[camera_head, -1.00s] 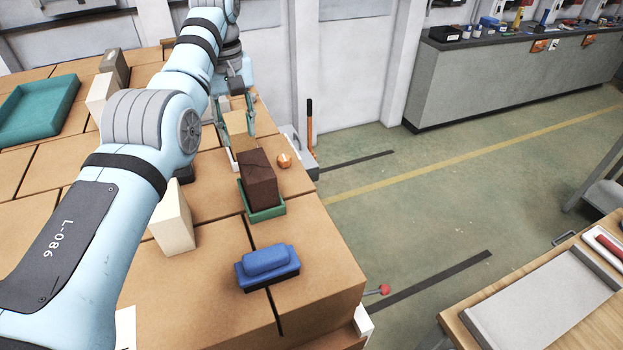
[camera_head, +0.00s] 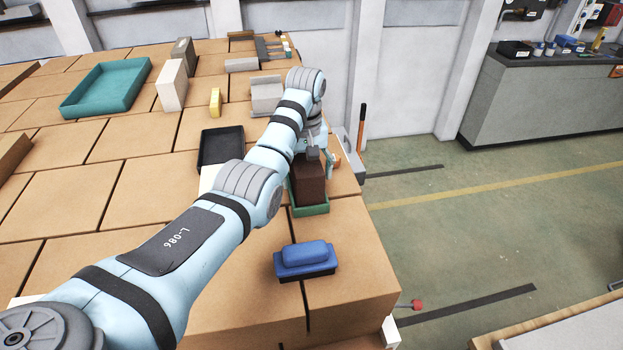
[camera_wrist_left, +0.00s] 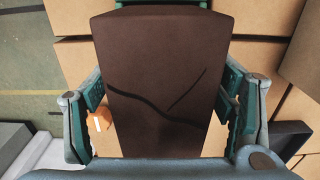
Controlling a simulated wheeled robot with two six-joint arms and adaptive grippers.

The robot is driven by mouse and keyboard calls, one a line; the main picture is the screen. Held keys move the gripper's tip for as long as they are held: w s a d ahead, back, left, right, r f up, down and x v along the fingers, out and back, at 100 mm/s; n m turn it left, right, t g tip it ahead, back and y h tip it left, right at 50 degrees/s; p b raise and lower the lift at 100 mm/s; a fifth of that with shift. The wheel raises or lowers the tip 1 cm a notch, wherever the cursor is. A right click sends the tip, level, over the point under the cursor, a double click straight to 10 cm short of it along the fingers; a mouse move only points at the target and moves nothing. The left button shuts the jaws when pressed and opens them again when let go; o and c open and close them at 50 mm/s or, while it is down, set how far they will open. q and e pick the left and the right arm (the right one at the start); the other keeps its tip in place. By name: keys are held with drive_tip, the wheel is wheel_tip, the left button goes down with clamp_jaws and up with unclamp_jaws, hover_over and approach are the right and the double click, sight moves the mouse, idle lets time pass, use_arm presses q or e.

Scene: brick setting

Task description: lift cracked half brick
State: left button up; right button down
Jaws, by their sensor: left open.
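The cracked half brick (camera_head: 308,182) is dark brown and stands in a small green tray (camera_head: 318,210) near the right edge of the brick surface. In the left wrist view the brick (camera_wrist_left: 160,75) fills the middle, with dark crack lines across its face. My left gripper (camera_wrist_left: 163,118) is open, with one green finger on each side of the brick. The left finger seems apart from it; the right one is very close, and I cannot tell whether it touches. In the head view my arm hides part of the brick and most of the gripper (camera_head: 322,160).
A blue brush-like block (camera_head: 305,260) lies in front of the brick. A black tray (camera_head: 221,147) is to its left. An orange round item (camera_wrist_left: 98,120) is by the left finger. A teal tray (camera_head: 107,88), pale block (camera_head: 172,85) and yellow block (camera_head: 215,102) stand farther back.

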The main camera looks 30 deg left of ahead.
use_arm(q)
drive_tip(key=shift+s, duration=0.1)
drive_tip(key=shift+c, duration=0.2)
drive_tip(key=shift+a, duration=0.1)
drive_tip(key=c, duration=1)
clamp_jaws()
drive_tip(key=shift+r, duration=0.1)
